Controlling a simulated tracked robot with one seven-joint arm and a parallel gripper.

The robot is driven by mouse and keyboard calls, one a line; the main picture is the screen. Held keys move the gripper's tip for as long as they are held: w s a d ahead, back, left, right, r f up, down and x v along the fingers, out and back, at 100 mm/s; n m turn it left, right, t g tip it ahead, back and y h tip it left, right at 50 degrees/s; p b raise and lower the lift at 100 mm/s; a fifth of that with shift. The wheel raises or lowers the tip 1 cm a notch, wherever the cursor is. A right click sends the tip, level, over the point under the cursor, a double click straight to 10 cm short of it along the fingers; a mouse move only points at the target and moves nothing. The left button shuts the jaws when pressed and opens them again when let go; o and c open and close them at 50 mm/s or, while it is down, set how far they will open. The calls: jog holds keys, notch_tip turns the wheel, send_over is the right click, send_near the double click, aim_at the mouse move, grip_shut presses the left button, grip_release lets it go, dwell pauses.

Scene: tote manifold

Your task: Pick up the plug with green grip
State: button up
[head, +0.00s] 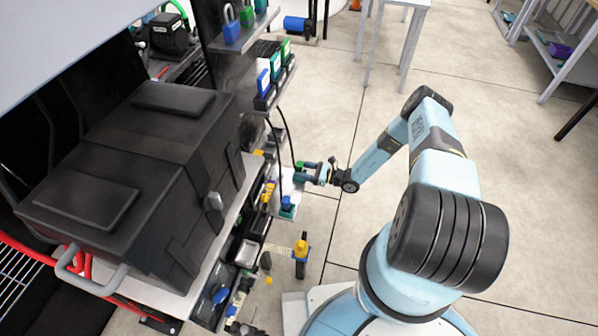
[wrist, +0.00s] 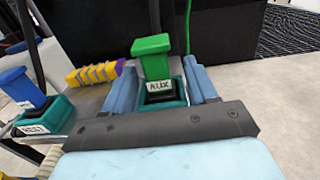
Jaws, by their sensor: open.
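The plug with the green grip (wrist: 151,46) stands upright in a teal-rimmed socket (wrist: 160,107) labelled AUX in the wrist view. My gripper (wrist: 162,84) is open, with one blue finger on each side of this plug and its socket. Small gaps seem to show between the fingers and the plug, but contact lower down is hard to judge. In the head view my gripper (head: 306,176) is at the shelf's right edge, and the green grip (head: 299,165) shows small beside it.
A plug with a blue grip (wrist: 22,86) stands in a labelled socket to the left. A yellow ribbed object with a purple end (wrist: 95,73) lies behind the left finger. A large black case (head: 140,180) fills the head view's left. Open floor (head: 320,90) lies right of the shelf.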

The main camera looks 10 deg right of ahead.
jog(key=x, duration=0.3)
jog(key=shift+a+r, duration=0.15)
jog(key=shift+a, duration=0.05)
grip_shut()
dwell(0.4)
